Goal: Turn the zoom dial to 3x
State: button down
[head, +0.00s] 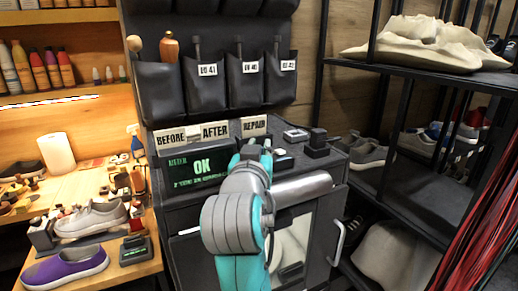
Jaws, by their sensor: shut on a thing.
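My gripper (255,150) is down at the top of the dark cabinet (185,195), just right of the display screen (200,168). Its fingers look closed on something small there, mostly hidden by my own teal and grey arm. It is most likely the zoom dial, but its markings and setting cannot be read.
Signs reading BEFORE, AFTER and REPAIR (254,126) stand behind my gripper. A black block (317,143) sits to its right on the cabinet top. A rack with shoes (368,155) is at the right. A wooden bench with a purple shoe (66,268) is at the left.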

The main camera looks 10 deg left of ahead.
jog(key=shift+h, duration=0.4)
jog(key=c, duration=1)
grip_release()
jog(key=shift+y, duration=0.4)
